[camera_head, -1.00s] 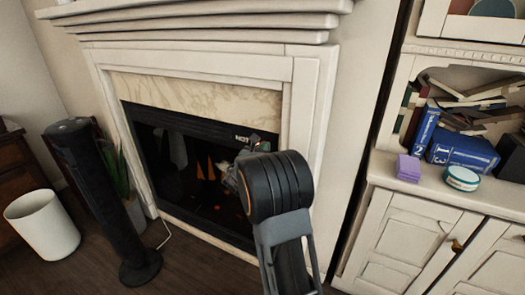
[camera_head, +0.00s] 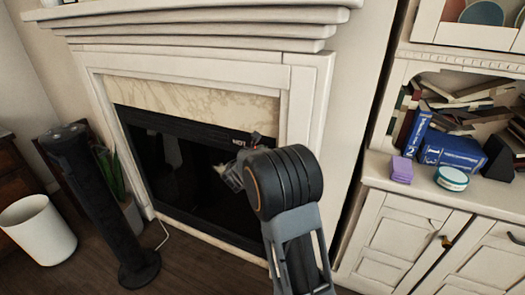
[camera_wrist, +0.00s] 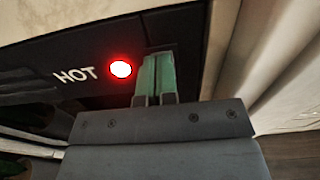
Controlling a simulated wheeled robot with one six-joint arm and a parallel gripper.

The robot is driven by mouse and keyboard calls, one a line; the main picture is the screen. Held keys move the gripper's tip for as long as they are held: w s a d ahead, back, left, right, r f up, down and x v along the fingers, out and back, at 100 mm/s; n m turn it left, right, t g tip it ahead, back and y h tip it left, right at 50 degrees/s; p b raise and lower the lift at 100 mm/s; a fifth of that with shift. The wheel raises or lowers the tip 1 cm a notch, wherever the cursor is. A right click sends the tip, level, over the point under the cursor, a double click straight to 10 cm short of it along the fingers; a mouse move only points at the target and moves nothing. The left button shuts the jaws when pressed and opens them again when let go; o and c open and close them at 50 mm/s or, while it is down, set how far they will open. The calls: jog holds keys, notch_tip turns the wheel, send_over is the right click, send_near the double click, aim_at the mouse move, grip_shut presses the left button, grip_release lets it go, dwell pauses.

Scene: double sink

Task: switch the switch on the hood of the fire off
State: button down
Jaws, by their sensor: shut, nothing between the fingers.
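The fireplace (camera_head: 185,170) has a black hood strip (camera_head: 170,122) along its top. Its opening is dark, with no flames or glow showing. In the wrist view, a round switch (camera_wrist: 121,68) glows red on the dark hood, just right of the white word HOT (camera_wrist: 75,75). My gripper (camera_wrist: 157,66) is shut and empty, with its green fingers side by side just right of the switch. Whether the fingertips touch the hood I cannot tell. In the head view, my wrist covers the hood's right end, and I cannot make out the switch there.
A black tower fan (camera_head: 100,205), a potted plant (camera_head: 112,178) and a white bin (camera_head: 38,230) stand left of the fireplace. A white cabinet (camera_head: 420,235) with books stands on the right. The mantel (camera_head: 190,25) juts out above.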

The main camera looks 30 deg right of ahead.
jog(key=p+v, duration=0.1)
jog(key=v, duration=1.3)
jog(key=s+f+m+g+y+p, duration=0.3)
jog(key=s+m+g+y+p, duration=0.2)
jog(key=s+m+g, duration=0.65)
jog(key=s+a+r+m+t+y+p, duration=0.1)
jog(key=s+a+r+m+y+p, duration=0.1)
jog(key=r, duration=0.4)
jog(key=s+a+r+m+t+y+p, duration=0.2)
jog(key=s+a+r+m+y+p, duration=0.1)
jog(key=r+m+p, duration=0.4)
jog(key=s+a+r+m+t+y+p, duration=0.1)
jog(key=s+a+r+m+y+p, duration=0.2)
jog(key=s+r+m+y+p, duration=0.1)
notch_tip(320, 180, up, 3)
jog(key=shift+s+f+m+t+p, duration=0.2)
jog(key=shift+s+m+t+p, duration=0.15)
jog(key=shift+p, duration=0.15)
